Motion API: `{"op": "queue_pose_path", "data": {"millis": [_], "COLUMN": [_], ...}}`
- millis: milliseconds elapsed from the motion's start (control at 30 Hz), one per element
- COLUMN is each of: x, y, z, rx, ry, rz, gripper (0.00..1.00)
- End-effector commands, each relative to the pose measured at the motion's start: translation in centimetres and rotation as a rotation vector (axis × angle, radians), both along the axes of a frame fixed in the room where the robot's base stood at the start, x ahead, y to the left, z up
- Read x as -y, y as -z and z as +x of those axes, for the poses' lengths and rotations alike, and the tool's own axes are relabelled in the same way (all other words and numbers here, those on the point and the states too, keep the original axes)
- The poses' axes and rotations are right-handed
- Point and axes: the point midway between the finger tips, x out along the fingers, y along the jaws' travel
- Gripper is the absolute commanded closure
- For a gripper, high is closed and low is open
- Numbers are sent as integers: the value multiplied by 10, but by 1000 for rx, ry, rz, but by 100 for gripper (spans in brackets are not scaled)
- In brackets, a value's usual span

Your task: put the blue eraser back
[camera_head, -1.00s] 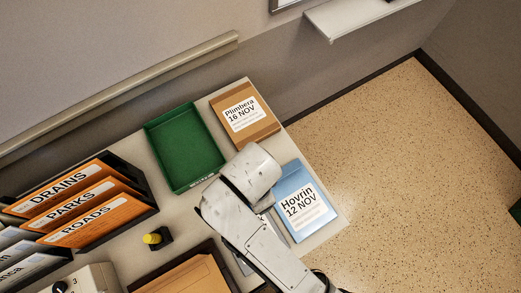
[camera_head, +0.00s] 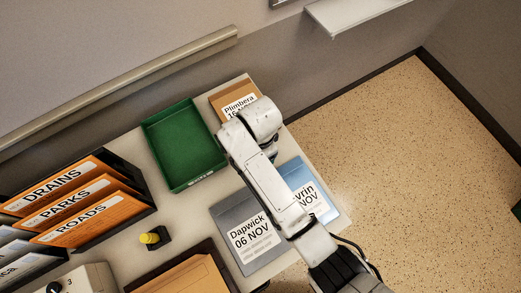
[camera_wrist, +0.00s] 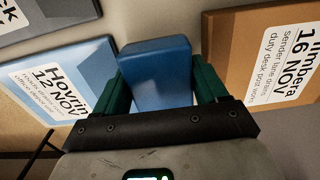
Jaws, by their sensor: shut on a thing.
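The blue eraser (camera_wrist: 156,72) is a blue block between the two green fingers of my gripper (camera_wrist: 160,85) in the wrist view. My gripper is shut on it, above the desk between the blue Hovrin folder (camera_wrist: 65,80) and the brown Plimbera folder (camera_wrist: 262,60). Whether the eraser touches the desk cannot be told. In the head view my arm hides the gripper and the eraser.
A green tray (camera_head: 182,146) stands empty at the back of the desk. A grey Dapwick folder (camera_head: 245,232) lies at the front. A small yellow-topped object (camera_head: 150,239) stands left of it, near the orange files (camera_head: 75,195). The desk's right edge is close to the folders.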

Motion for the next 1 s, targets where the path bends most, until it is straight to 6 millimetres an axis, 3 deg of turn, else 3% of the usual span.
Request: {"op": "queue_pose_path", "data": {"millis": [200, 600, 633, 700, 1000], "x": [0, 0, 0, 0, 0], "y": [27, 32, 32, 32, 29], "z": [-1, -1, -1, -1, -2], "rx": [-2, -1, -1, -1, -1], "ry": [0, 0, 0, 0, 0], "rz": [-1, -1, -1, -1, -1], "gripper": [56, 56, 26, 19, 17]}}
